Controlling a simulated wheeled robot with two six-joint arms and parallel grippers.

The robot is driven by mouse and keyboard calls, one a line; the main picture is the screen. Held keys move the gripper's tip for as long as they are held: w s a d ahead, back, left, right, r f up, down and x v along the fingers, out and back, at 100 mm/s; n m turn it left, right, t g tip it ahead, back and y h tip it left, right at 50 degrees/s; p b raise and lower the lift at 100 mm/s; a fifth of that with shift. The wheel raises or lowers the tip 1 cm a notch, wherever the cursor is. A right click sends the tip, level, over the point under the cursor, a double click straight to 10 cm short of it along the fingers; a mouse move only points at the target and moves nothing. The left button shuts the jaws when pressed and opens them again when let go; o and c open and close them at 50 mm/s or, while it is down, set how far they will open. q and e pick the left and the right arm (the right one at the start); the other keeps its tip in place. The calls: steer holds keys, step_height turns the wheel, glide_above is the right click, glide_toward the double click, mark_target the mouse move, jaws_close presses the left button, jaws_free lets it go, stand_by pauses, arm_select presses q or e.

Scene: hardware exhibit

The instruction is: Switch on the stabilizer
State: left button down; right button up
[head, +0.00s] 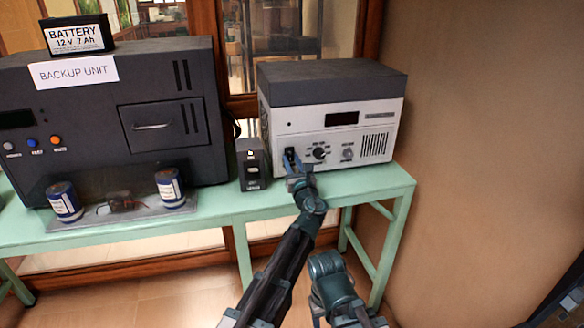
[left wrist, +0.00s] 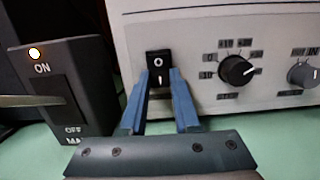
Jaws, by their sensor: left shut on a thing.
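The stabilizer (head: 284,123) is a pale box with a dark grey top at the right end of the green bench. Its dark display (head: 342,118) shows no digits. A small black rocker switch (left wrist: 158,58), marked O above and I below, sits at the left of its front panel, left of the black knob (left wrist: 236,70). My left gripper (head: 293,166) is at this switch. In the left wrist view its blue fingers (left wrist: 159,84) stand at either side of the switch's lower part, shut on it. My right gripper is not in view.
A black mains box (head: 252,164) with a lever stands just left of the stabilizer; its ON lamp (left wrist: 35,53) glows. A large dark backup unit (head: 75,100) bears a battery (head: 76,35). Blue cans (head: 64,201) stand before it. The bench (head: 215,208) is bare at its right front.

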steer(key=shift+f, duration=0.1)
arm_select(q)
steer(key=c, duration=0.6)
jaws_free()
steer(key=shift+c, duration=0.2)
steer(key=shift+s, duration=0.15)
